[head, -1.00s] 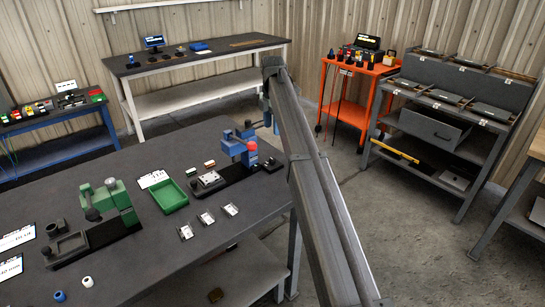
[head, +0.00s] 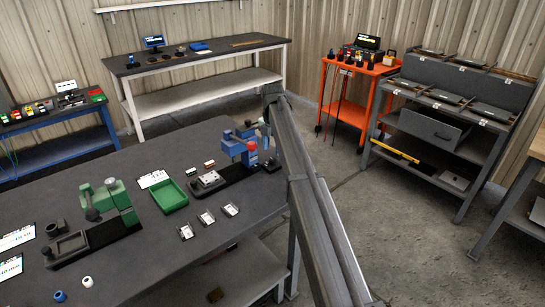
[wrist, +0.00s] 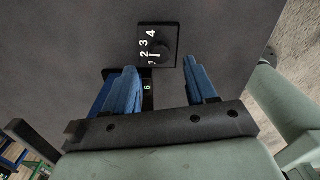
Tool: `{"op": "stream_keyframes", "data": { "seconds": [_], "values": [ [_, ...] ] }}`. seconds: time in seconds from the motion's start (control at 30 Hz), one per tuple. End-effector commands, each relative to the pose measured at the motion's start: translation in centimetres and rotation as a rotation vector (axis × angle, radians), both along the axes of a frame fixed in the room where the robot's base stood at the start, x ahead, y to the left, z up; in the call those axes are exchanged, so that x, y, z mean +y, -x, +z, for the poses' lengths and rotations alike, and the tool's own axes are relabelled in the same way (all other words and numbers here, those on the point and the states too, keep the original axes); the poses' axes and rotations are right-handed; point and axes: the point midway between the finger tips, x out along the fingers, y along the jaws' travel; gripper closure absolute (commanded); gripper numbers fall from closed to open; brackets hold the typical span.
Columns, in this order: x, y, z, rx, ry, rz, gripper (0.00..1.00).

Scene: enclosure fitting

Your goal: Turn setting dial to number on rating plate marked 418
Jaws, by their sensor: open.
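A black dial plate (wrist: 170,34) with white numbers 1 to 4 shows in the wrist view, on a dark grey surface. The dark round setting dial (wrist: 162,48) sits on it, with a white mark pointing left, near the 2. My gripper (wrist: 160,67) is open, its two blue fingers spread just below the dial, one to each side, holding nothing. A second black piece with a pale 6 (wrist: 147,88) lies between the fingers, partly hidden by the left one. No plate reading 418 is legible.
In the head view, a blue press (head: 240,150) and a green press (head: 108,205) stand on the grey table (head: 150,265), with a green tray (head: 170,195) between them. An orange cart (head: 350,95) and a grey shelf rack (head: 440,130) stand to the right.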

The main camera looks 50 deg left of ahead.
Motion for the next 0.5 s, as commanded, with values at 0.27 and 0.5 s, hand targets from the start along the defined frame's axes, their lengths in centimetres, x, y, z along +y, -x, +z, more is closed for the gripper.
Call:
{"op": "stream_keyframes", "data": {
  "seconds": [0.27,0.5],
  "values": [
    [0.0,0.0,-3.6,0.000,0.000,-0.001,0.44],
    [0.0,0.0,-4.7,-0.001,-0.001,-0.001,0.44]
  ]
}}
